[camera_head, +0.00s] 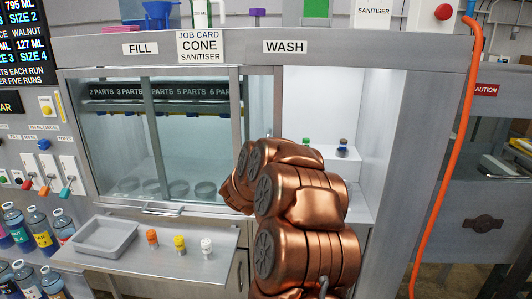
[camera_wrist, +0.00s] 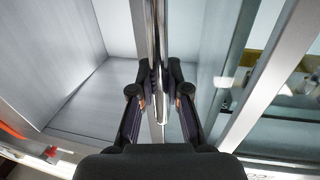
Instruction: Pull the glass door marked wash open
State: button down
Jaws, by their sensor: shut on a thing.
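The label WASH (camera_head: 285,47) is above the right bay of the grey cabinet. The bay's white interior (camera_head: 310,95) shows with no visible glass across it. A narrow framed glass panel (camera_head: 261,105) stands at its left side, apparently the wash door. In the wrist view my gripper (camera_wrist: 160,85) is shut on an upright metal handle bar (camera_wrist: 157,35), one finger on each side. Pale open interior lies left of the bar and glass lies right of it. In the head view my copper arm hides the gripper and the handle.
A green-capped bottle (camera_head: 305,145) and a dark bottle (camera_head: 343,147) stand on a ledge inside the bay. The fill window (camera_head: 160,130) is left. An orange hose (camera_head: 440,170) hangs right.

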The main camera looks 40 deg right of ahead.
jog(key=shift+r, duration=0.1)
jog(key=c, duration=1.1)
grip_release()
jog(key=shift+c, duration=0.2)
jog(key=v, duration=1.2)
